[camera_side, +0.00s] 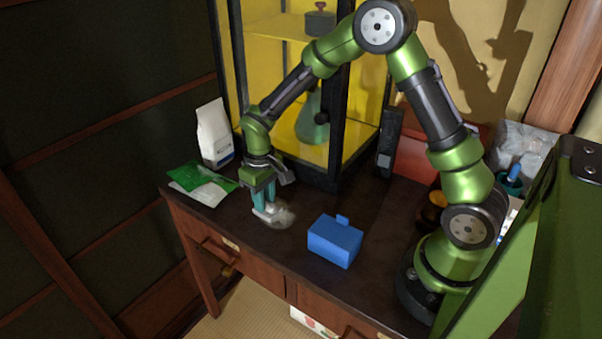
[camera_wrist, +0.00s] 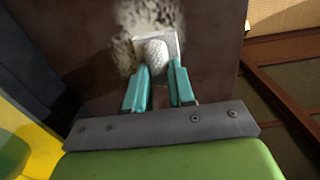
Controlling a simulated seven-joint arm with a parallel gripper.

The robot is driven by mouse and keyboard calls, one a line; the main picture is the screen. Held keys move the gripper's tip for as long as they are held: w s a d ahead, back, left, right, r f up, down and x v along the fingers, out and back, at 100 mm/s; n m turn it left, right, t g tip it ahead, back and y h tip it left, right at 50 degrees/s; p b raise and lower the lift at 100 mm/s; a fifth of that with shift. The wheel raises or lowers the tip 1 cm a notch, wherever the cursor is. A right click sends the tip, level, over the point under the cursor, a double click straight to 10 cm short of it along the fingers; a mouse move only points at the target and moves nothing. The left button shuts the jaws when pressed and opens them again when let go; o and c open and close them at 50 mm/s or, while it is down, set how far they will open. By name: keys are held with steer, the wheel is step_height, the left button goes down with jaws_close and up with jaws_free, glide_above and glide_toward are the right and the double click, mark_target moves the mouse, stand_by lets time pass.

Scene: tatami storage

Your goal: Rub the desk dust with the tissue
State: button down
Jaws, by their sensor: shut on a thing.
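My gripper (camera_side: 265,203) points down at the desk top, left of the blue box. Its teal fingers (camera_wrist: 160,82) are shut on a crumpled white tissue (camera_wrist: 153,54), which shows small at the fingertips in the side view (camera_side: 270,210). The tissue is at the desk surface, over the dust. The desk dust (camera_wrist: 143,14) is a pale speckled patch around and beyond the tissue in the wrist view; in the side view it is a greyish smear (camera_side: 284,218) just right of the tissue. The fingers and tissue hide part of it.
A blue box (camera_side: 334,241) stands on the dark desk (camera_side: 230,226) to the right. A green and white packet (camera_side: 203,185) and a white bag (camera_side: 214,133) are at the left end. A black-framed yellow cabinet (camera_side: 362,120) stands behind. The desk front is clear.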

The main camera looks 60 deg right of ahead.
steer(key=shift+s, duration=3.2)
steer(key=shift+s+d, duration=0.1)
steer(key=shift+d, duration=0.6)
steer(key=shift+w+d, duration=0.1)
steer(key=shift+w, duration=2.1)
steer(key=shift+w+r, duration=0.1)
steer(key=shift+w, duration=0.7)
steer(key=shift+w+f, duration=0.2)
steer(key=shift+w, duration=0.9)
steer(key=shift+w+r, duration=0.2)
steer(key=shift+w, duration=1.35)
steer(key=shift+w+f, duration=0.15)
steer(key=shift+w, duration=0.15)
steer(key=shift+w+d, duration=0.15)
steer(key=shift+d, duration=0.5)
steer(key=shift+s+d, duration=0.1)
steer(key=shift+s, duration=6)
step_height(320, 180, up, 8)
